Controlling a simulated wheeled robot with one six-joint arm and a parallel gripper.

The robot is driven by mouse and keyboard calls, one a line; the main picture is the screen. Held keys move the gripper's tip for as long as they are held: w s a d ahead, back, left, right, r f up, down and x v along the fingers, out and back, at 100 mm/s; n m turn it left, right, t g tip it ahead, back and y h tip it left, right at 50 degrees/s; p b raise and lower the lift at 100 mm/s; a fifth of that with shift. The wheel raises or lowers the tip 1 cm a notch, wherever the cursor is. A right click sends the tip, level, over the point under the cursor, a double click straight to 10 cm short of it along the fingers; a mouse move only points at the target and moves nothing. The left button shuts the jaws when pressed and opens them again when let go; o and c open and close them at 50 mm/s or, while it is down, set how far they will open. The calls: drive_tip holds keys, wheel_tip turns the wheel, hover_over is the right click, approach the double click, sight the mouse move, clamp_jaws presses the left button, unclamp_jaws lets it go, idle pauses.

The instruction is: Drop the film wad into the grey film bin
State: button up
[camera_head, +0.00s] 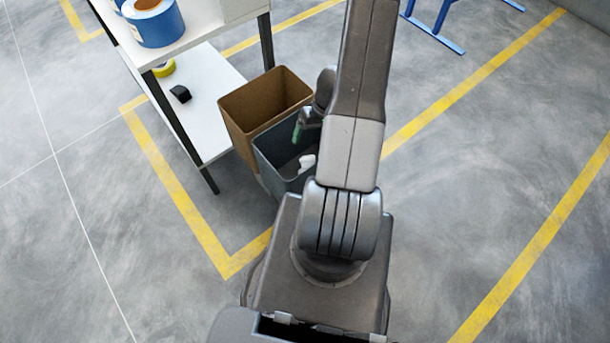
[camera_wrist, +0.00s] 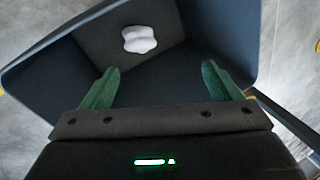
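The white film wad (camera_wrist: 139,39) lies inside the grey film bin (camera_wrist: 225,30) in the wrist view, below and beyond my fingertips. It also shows as a small white lump (camera_head: 306,161) in the bin (camera_head: 268,160) in the head view. My gripper (camera_wrist: 160,75) is open, its two green fingers wide apart with nothing between them. It is over the bin's opening, and the wad is clear of both fingers. In the head view my arm hides the right part of the bin and most of the gripper; one green finger (camera_head: 297,131) shows.
A brown bin (camera_head: 240,107) stands right behind the grey bin. A white shelf table (camera_head: 205,100) with blue tape rolls (camera_head: 155,25), a yellow roll (camera_head: 164,69) and a black item (camera_head: 181,94) is at left. Yellow floor lines surround the area; the floor at right is clear.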

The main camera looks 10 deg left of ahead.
drive_tip(key=p+v, duration=0.4)
drive_tip(key=v, duration=0.9)
drive_tip(key=shift+r, duration=0.4)
drive_tip(key=shift+d, duration=0.1)
drive_tip(key=b+x, duration=0.1)
drive_tip(key=x, duration=1.1)
drive_tip(key=shift+a+f+b, duration=0.2)
drive_tip(key=shift+f+b, duration=0.05)
drive_tip(key=shift+b, duration=0.15)
drive_tip(key=shift+s+f, duration=0.1)
drive_tip(key=shift+f, duration=0.05)
